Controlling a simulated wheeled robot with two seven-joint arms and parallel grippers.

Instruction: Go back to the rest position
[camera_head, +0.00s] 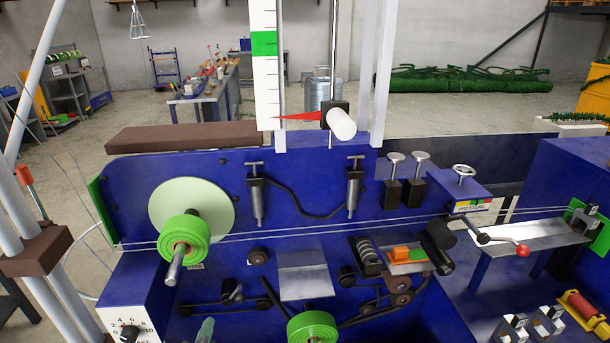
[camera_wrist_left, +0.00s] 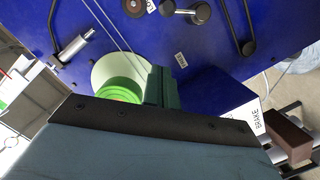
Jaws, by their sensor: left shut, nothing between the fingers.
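My left gripper (camera_head: 205,331) shows only as a small teal tip at the bottom edge of the head view, below the blue machine panel (camera_head: 130,185). In the left wrist view its fingers (camera_wrist_left: 164,87) are together and empty, in front of the panel. The green tape roll (camera_head: 185,238) on its spindle, with a pale disc (camera_head: 190,205) behind it, is above the gripper tip in the head view. The roll (camera_wrist_left: 120,90) also shows beside the fingers in the wrist view, partly hidden by my gripper. My right gripper does not show.
Thin wires run across the panel. A second green roll (camera_head: 312,328) is to the right of the gripper tip. A red-knobbed lever (camera_head: 521,250) sticks out at the right.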

